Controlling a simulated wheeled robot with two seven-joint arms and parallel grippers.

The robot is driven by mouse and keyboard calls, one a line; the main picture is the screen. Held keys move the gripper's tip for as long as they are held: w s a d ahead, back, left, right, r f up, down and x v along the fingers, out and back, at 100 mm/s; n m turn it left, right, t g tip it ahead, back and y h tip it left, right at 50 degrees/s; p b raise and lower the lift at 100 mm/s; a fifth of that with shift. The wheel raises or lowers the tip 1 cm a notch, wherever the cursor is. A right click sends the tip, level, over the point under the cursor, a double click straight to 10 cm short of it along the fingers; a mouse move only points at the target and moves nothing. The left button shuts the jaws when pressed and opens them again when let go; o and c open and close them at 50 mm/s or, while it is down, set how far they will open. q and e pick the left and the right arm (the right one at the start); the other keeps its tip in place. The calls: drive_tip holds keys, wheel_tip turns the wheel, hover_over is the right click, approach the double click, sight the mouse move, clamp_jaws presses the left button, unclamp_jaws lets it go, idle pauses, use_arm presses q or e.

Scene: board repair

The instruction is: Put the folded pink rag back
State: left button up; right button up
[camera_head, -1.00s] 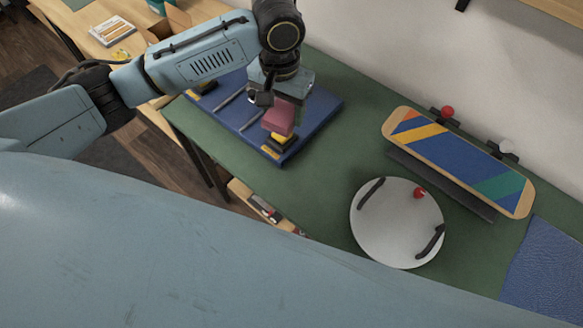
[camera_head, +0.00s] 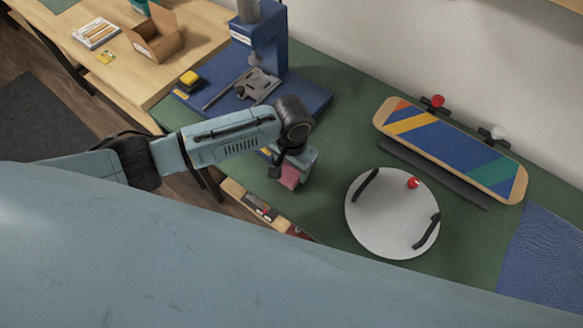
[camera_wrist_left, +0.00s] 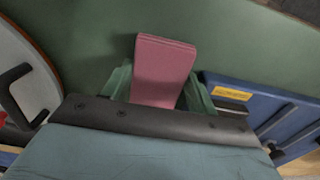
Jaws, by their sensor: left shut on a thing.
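The folded pink rag (camera_head: 290,177) is in my left gripper (camera_head: 287,172), over the green mat (camera_head: 345,125) between the blue press base and the round white disc. In the left wrist view the pink rag (camera_wrist_left: 162,70) stands out between the two greenish fingers (camera_wrist_left: 158,92), which are shut on it. The lower part of the rag is hidden behind the gripper body. I cannot tell whether the rag touches the mat. My right gripper is not in view.
The blue press (camera_head: 262,40) stands on its base (camera_head: 310,95) at the back left. A white disc (camera_head: 385,225) with dark handles and a red knob lies to the right. Behind it is a striped board (camera_head: 450,145). An open cardboard box (camera_head: 158,40) stands on the wooden table.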

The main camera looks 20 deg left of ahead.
use_arm(q)
drive_tip(key=shift+f, duration=0.5)
drive_tip(key=shift+f, duration=0.15)
drive_tip(key=o, duration=0.9)
wheel_tip(320, 180, up, 12)
drive_tip(key=shift+r+p, duration=0.2)
drive_tip(key=shift+p, duration=1.05)
